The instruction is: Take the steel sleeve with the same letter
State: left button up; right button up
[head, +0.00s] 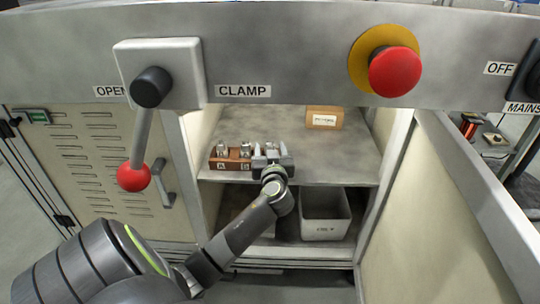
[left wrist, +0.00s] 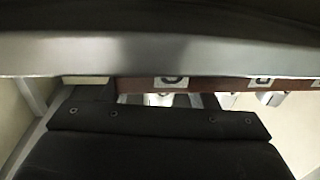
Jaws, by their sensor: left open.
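A brown rack (head: 232,164) stands on the cabinet shelf with small steel sleeves in it. One sleeve (head: 222,149) stands above a white letter card (head: 222,167) that looks like K. Another sleeve (head: 246,149) stands above a card (head: 245,166) that looks like G. My left gripper (head: 272,157) is open at the right part of the rack and hides what is there. In the left wrist view the rack (left wrist: 215,85) shows as a brown strip with partly cut-off cards, and a sleeve (left wrist: 160,99) shows between dark gripper parts. My right gripper is not in view.
A small cardboard box (head: 324,117) stands at the back right of the shelf (head: 330,172). A grey bin (head: 325,228) sits on the level below. Above the opening are a clamp lever with a red knob (head: 133,177) and a red stop button (head: 394,71).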

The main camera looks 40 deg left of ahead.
pick_arm(q)
jog(key=c, duration=1.1)
